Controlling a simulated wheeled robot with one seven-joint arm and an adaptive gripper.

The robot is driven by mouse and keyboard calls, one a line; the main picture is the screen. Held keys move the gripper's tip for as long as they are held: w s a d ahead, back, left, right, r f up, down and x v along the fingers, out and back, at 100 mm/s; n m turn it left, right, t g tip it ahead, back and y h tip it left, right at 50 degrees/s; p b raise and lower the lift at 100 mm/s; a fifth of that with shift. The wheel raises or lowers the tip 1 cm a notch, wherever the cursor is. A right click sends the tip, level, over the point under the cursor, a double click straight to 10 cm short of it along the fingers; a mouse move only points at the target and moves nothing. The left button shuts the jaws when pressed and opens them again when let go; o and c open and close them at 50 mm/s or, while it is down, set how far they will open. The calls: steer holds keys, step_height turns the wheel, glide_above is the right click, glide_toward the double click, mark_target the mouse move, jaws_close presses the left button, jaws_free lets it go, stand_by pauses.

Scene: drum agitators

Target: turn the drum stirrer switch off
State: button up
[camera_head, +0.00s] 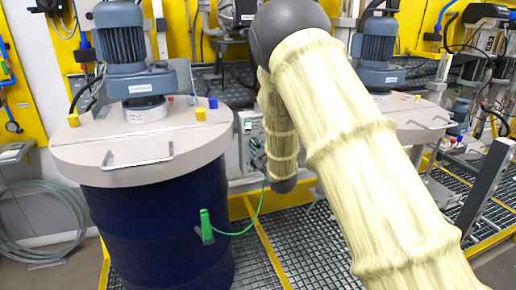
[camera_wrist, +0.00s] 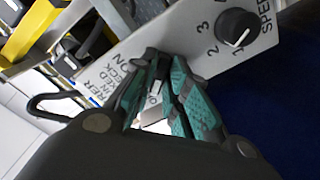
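The stirrer control box (camera_head: 248,128) is a light grey panel beside the blue drum in the head view, partly hidden by my arm. In the wrist view its panel (camera_wrist: 200,50) is tilted and carries black lettering, including "ON", and a black speed knob (camera_wrist: 239,26) with numbers. My gripper (camera_wrist: 157,62) has its teal-padded fingers at the panel's lettered part, left of the speed knob. My gripper (camera_head: 258,157) also shows small at the box in the head view.
The blue drum (camera_head: 160,232) with a beige lid and motor (camera_head: 122,40) stands left of the box. A green clamp (camera_head: 206,226) with a green cable hangs on its side. A second agitator motor (camera_head: 376,45) is behind my arm. Metal grating covers the floor.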

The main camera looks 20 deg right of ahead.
steer(key=shift+o, duration=1)
steer(key=shift+s, duration=0.1)
steer(key=s, duration=1.1)
steer(key=shift+s+d, duration=0.2)
steer(key=shift+s, duration=0.2)
steer(key=shift+f, duration=0.1)
steer(key=s+f+m+g, duration=0.2)
steer(key=s+f+g, duration=0.1)
steer(key=s+f, duration=0.55)
steer(key=s+a+f+m+g+h, duration=0.1)
steer(key=s+f+g, duration=0.3)
steer(key=f, duration=0.8)
steer(key=s+f+m+g, duration=0.2)
steer(key=s+f, duration=0.5)
steer(key=f, duration=0.3)
steer(key=s+a+f+m+g, duration=0.1)
steer(key=s+f+g, duration=0.2)
steer(key=s, duration=0.7)
steer(key=s+a+f+m+g, duration=0.1)
steer(key=s+f+g, duration=0.2)
steer(key=s+f, duration=0.3)
steer(key=s+a+f+m+g, duration=0.2)
steer(key=s+f+g, duration=0.1)
steer(key=s, duration=1.2)
steer(key=shift+s+f, duration=0.35)
steer(key=shift+f, duration=0.55)
